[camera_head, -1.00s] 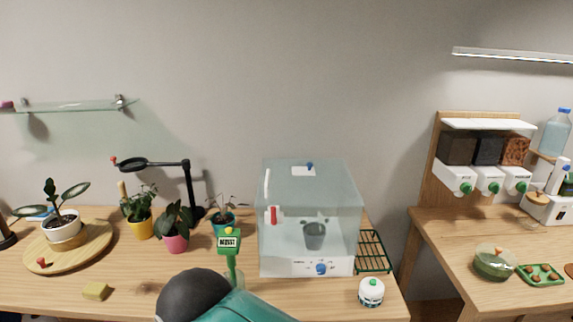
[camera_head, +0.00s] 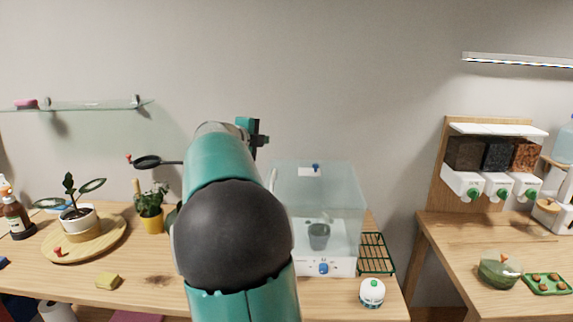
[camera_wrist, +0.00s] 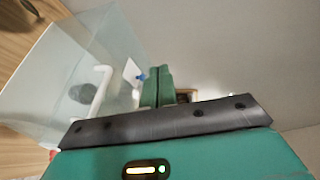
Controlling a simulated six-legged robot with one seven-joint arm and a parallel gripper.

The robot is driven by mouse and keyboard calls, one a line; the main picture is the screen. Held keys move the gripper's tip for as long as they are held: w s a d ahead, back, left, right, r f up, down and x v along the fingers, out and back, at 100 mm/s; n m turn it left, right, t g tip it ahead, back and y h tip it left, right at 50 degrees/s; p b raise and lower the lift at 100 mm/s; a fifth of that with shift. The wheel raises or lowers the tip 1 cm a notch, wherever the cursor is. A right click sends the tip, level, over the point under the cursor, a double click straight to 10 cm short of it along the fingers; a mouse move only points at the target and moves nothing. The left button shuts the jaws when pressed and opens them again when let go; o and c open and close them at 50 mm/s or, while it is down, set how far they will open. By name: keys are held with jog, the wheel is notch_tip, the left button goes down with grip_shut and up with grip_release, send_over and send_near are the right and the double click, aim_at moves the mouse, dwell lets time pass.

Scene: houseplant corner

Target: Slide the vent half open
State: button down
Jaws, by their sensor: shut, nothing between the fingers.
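The clear propagator box (camera_head: 340,185) stands on the wooden bench, right of my arm in the head view. The vent, a small white plate (camera_head: 308,172), lies on its top with a blue knob (camera_head: 316,167). In the wrist view the white plate (camera_wrist: 131,75) and blue knob (camera_wrist: 140,77) show just left of my gripper (camera_wrist: 158,72). Its green fingers are together and empty, the tips close to the knob in the picture; I cannot tell if they touch. In the head view my arm hides the fingers. How far the vent is open cannot be told.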

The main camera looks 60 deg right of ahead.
aim_at(314, 166)
jog(key=s+d+f+m+g+y, duration=0.1)
jog(key=s+f, duration=0.1)
jog(key=s+d+f+m+g+y, duration=0.1)
jog(key=s+d+f+m+g, duration=0.2)
jog(key=s, duration=0.1)
jog(key=shift+d+f+m+y, duration=0.25)
jog(key=shift+f+m+y, duration=0.05)
jog(key=shift+f+y, duration=0.1)
jog(key=x, duration=0.9)
jog(key=shift+s+d, duration=0.1)
jog(key=shift+d, duration=0.05)
